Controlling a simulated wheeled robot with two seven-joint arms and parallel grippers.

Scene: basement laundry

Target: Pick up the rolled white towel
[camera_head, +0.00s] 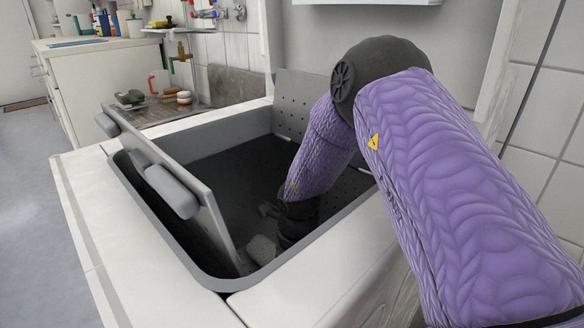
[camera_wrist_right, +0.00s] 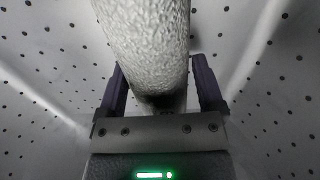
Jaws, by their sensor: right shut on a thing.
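The rolled white towel (camera_wrist_right: 150,40) is a thick, rough-textured roll in the right wrist view. It runs from the top edge down between the fingers of my right gripper (camera_wrist_right: 160,75), which is shut on it. In the camera_head view my right arm reaches down into the dark opening of a top-loading tub (camera_head: 225,165). A small greyish end of the towel (camera_head: 262,248) shows there beside my gripper (camera_head: 270,225), low in shadow. The rest of the towel is hidden by my arm and the dark. My left gripper is not in view.
A grey lid with two pads (camera_head: 172,190) stands open at the tub's left. A perforated flap (camera_head: 295,105) stands at the back. Perforated walls (camera_wrist_right: 270,100) surround the gripper. A counter (camera_head: 150,113) with small items lies behind, and a white cabinet (camera_head: 95,75) is further back.

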